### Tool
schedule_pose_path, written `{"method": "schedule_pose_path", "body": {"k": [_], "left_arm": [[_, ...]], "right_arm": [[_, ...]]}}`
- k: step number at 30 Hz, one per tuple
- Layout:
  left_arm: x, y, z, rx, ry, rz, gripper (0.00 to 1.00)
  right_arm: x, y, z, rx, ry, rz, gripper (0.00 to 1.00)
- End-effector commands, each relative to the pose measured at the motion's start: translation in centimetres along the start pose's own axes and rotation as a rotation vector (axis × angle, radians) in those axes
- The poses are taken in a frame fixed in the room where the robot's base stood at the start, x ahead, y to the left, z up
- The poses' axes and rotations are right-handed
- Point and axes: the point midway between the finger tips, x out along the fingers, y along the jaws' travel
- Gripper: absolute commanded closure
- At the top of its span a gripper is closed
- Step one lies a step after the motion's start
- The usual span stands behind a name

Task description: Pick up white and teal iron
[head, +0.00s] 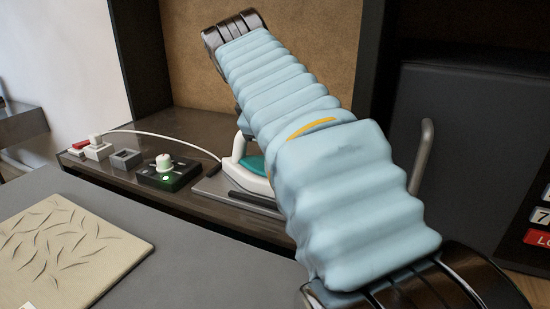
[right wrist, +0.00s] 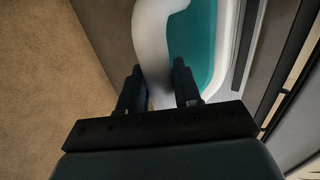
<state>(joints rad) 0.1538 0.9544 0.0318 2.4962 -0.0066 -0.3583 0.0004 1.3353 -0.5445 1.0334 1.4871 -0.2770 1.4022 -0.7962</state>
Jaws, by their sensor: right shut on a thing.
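The white and teal iron (head: 237,157) stands on the brown shelf of the vanity, partly hidden behind my right arm in the head view. Its white handle (right wrist: 151,40) and teal body (right wrist: 192,40) show large in the right wrist view. My right gripper (right wrist: 160,88) has its two dark fingers on either side of the white handle and is shut on it. In the head view the gripper itself is hidden by the light blue sleeve of my arm. The iron appears to be still at its grey base plate (head: 212,187). My left gripper is not in view.
A dark cabinet (head: 460,130) with handle stands right. A beige patterned board (head: 70,250) lies at front left.

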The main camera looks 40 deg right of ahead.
Motion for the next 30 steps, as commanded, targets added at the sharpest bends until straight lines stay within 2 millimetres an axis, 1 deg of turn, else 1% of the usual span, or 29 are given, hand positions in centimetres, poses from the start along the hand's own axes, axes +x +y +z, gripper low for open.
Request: {"method": "schedule_pose_path", "body": {"k": [5,8,21,30], "left_arm": [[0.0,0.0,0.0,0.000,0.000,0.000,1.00],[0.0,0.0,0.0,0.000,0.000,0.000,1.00],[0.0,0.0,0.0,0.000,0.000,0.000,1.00],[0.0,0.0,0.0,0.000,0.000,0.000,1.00]], "right_arm": [[-0.6,0.4,0.0,0.000,0.001,0.003,1.00],[-1.3,1.0,-0.1,0.001,0.003,0.004,1.00],[-6.8,4.8,0.0,0.006,0.001,0.005,1.00],[-8.9,6.1,0.1,0.006,0.000,0.004,1.00]]}}
